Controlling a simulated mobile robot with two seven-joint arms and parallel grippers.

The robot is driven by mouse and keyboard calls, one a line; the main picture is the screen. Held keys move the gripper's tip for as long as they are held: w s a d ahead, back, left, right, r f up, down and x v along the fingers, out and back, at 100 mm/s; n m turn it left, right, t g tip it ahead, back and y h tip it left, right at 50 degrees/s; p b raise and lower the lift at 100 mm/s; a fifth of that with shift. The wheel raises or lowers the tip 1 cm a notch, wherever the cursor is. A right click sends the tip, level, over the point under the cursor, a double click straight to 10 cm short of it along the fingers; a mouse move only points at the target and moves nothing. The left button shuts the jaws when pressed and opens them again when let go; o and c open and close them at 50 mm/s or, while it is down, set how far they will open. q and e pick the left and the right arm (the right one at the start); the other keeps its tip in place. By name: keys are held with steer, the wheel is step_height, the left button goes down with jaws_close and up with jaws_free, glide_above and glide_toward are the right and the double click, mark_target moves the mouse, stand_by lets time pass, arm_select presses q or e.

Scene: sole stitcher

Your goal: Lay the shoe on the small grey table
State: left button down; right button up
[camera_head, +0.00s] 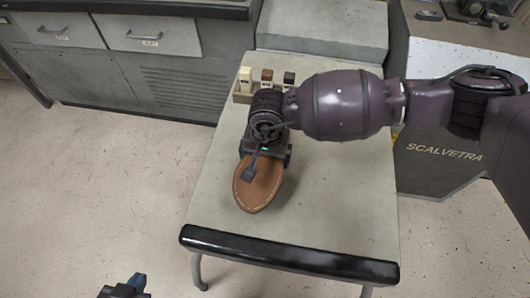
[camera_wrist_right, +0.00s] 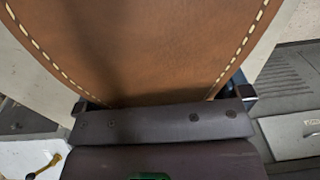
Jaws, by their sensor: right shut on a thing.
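The shoe (camera_head: 259,188) shows as a brown, pointed oval shape over the left part of the small grey table (camera_head: 345,205). Its toe end points to the table's front edge. My right gripper (camera_head: 264,150) is shut on the shoe's far end and hides that end. In the right wrist view the shoe (camera_wrist_right: 150,45) fills the upper middle, brown with pale stitching along both edges, between the fingers of my right gripper (camera_wrist_right: 163,100). I cannot tell whether the shoe touches the tabletop. My left gripper (camera_head: 125,288) is partly in view at the bottom left, away from the table.
A small rack with white (camera_head: 245,77), brown (camera_head: 266,77) and black (camera_head: 289,78) pieces stands at the table's far left. A black padded bar (camera_head: 290,256) runs along the front edge. A grey cabinet with drawers (camera_head: 150,35) is behind left. The tabletop's front right is clear.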

arm_select(q)
steer(key=shift+s+f, duration=0.1)
steer(key=shift+f, duration=0.05)
arm_select(e)
steer(key=shift+f, duration=0.35)
steer(key=o, duration=0.8)
steer(key=shift+c, duration=0.2)
step_height(320, 180, up, 4)
steer(key=shift+w+r+p, duration=0.1)
steer(key=shift+r+p, duration=0.1)
steer(key=shift+p, duration=0.3)
step_height(320, 180, up, 5)
steer(key=shift+d+r+p, duration=0.15)
steer(key=shift+p, duration=0.45)
steer(key=shift+r, duration=0.6)
arm_select(q)
steer(key=shift+s+a+r+n, duration=0.1)
steer(key=shift+r+n, duration=0.05)
steer(key=shift+r, duration=0.2)
steer(key=shift+s+a+r+n, duration=0.1)
steer(key=shift+r+n, duration=0.05)
steer(key=shift+r, duration=0.2)
steer(key=shift+w, duration=0.1)
